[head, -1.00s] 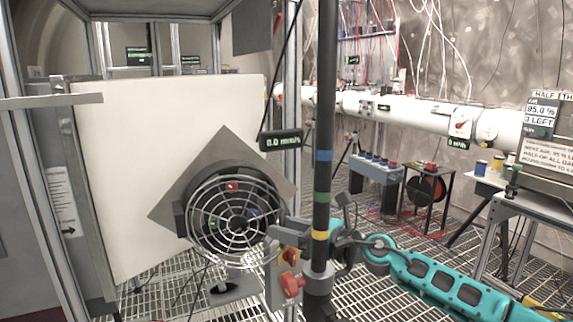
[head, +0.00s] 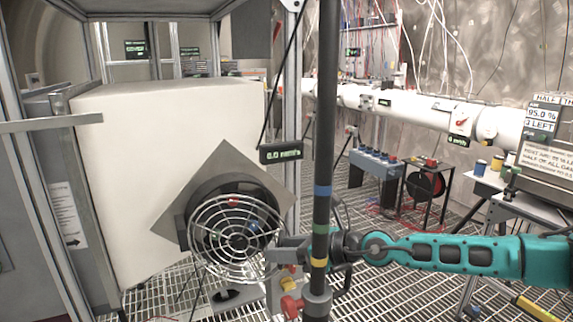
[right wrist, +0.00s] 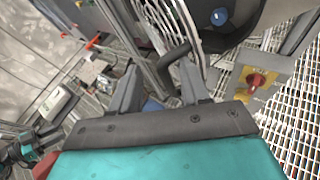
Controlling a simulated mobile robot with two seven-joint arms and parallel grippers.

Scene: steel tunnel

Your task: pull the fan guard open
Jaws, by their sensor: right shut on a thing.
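The fan guard (head: 237,258) is a round silver wire grille in front of a dark round fan housing (head: 205,196) on a grey diamond-shaped plate (head: 222,160). The guard stands somewhat out from the housing, with a gap along its top. My right gripper (head: 277,252) is at the guard's right edge, partly behind a black pole. In the right wrist view its two fingers close around the guard's dark handle (right wrist: 173,56), and the wires (right wrist: 190,25) show just beyond. My left gripper is not in view.
The black pole (head: 323,150) with coloured bands stands in front of my right gripper. A panel with a red knob (head: 291,305) is below the guard; it also shows in the right wrist view (right wrist: 256,80). A large white box (head: 120,180) carries the fan. Grated floor is at right.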

